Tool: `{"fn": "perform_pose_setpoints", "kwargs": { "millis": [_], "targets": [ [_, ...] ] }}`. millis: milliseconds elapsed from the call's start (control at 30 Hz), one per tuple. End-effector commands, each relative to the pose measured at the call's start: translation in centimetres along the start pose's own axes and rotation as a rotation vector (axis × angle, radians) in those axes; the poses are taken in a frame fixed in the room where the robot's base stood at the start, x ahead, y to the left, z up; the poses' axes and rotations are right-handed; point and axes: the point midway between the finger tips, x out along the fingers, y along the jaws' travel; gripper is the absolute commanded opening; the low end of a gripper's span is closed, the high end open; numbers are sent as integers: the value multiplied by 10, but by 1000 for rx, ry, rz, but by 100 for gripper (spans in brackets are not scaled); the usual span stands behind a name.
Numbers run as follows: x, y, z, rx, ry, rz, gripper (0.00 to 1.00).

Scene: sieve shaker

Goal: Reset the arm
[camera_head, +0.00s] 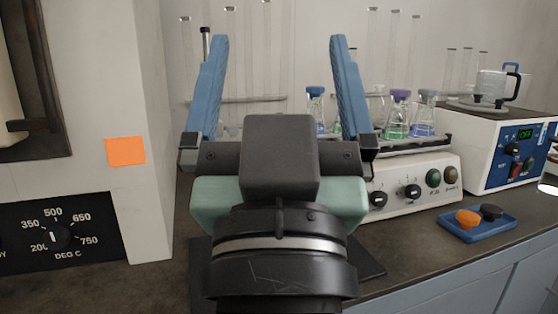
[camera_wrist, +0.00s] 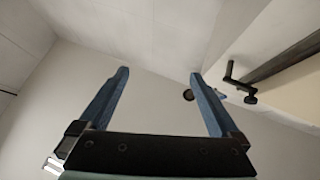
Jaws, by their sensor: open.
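My gripper (camera_head: 277,85) is in the middle of the head view, raised in front of the bench, with its two blue fingers pointing up and wide apart. Nothing is between the fingers. In the wrist view the open gripper (camera_wrist: 160,100) faces a pale wall and ceiling. My gripper and wrist hide part of the bench and the equipment behind them.
A white furnace with a temperature dial (camera_head: 58,236) stands close on the left. A shaker (camera_head: 436,178) carrying several flasks is behind, to the right. Further right are a white device with a display (camera_head: 480,165) and a blue tray (camera_head: 480,232) holding orange and black pieces.

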Motion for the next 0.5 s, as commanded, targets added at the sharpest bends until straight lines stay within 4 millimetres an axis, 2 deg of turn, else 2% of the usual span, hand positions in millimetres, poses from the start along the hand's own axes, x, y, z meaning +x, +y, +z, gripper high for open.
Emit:
{"fn": "perform_pose_setpoints", "kwargs": {
  "millis": [33, 67, 100, 500],
  "targets": [
    [-4, 0, -40, -1, 120, 0, 98],
    [-5, 0, -62, -1, 178, 0, 98],
    [16, 0, -76, -2, 148, 0, 98],
    [96, 0, -170, -2, 138, 0, 98]
  ]
}}
